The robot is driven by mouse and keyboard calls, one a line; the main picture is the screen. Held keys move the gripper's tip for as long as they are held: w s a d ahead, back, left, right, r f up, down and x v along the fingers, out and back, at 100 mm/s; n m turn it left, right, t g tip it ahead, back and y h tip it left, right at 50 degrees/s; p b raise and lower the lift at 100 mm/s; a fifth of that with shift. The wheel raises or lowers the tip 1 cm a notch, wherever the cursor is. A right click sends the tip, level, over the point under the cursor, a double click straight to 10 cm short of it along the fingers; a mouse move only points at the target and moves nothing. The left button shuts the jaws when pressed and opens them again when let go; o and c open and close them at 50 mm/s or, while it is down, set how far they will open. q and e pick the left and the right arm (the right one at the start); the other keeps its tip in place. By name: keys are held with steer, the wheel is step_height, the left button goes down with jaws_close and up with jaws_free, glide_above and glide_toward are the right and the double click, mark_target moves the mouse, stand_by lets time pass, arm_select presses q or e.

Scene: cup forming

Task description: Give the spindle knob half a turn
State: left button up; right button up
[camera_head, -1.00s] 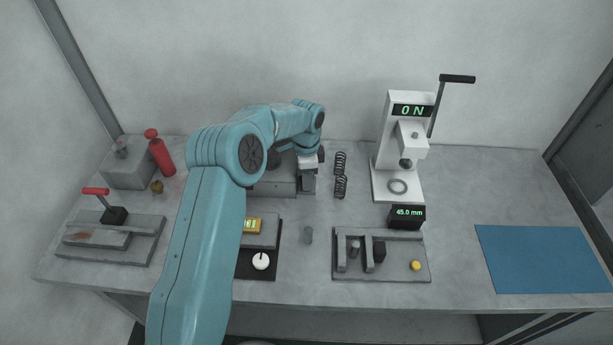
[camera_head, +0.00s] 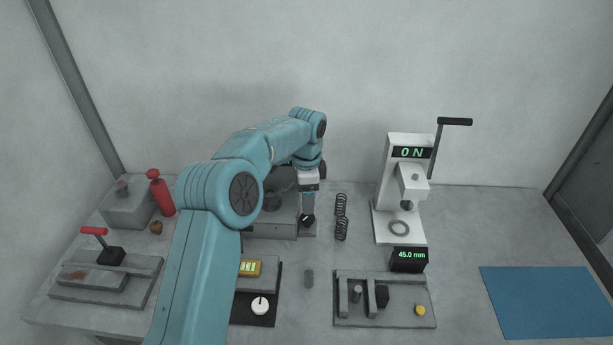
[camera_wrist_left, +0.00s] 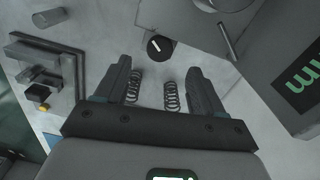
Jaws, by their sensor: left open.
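The spindle knob (camera_head: 307,221) is a small dark round knob with a white mark, on the front of a grey machine (camera_head: 270,226) at the back of the bench. My left gripper (camera_head: 308,203) is just above it in the head view. In the left wrist view the knob (camera_wrist_left: 159,46) shows beyond the fingertips, roughly centred between them. The left gripper (camera_wrist_left: 161,70) is open and empty, its two dark fingers apart. The knob looks clear of both fingers. My left arm hides part of the machine. My right gripper is not in view.
Two dark springs (camera_head: 341,216) stand right of the machine. A white lever press (camera_head: 386,215) reading "ON" and a 45.0 mm display (camera_head: 408,260) are farther right. A white dial (camera_head: 260,306) and a fixture plate (camera_head: 350,317) lie in front. A blue mat (camera_head: 545,300) is at right.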

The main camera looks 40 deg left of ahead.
mark_target(309, 216)
arm_select(q)
step_height(309, 216, up, 8)
steer(key=shift+f+p, duration=0.2)
steer(key=shift+p, duration=0.15)
steer(key=shift+f, duration=0.1)
steer(key=f+b, duration=0.1)
steer(key=f, duration=0.4)
steer(key=f+b, duration=0.2)
steer(key=f, duration=0.3)
steer(key=f+b, duration=0.2)
steer(key=f, duration=0.4)
steer(key=shift+w+d+f, duration=0.1)
steer(key=shift+w+d, duration=0.1)
steer(key=shift+w, duration=0.05)
steer(key=c, duration=1)
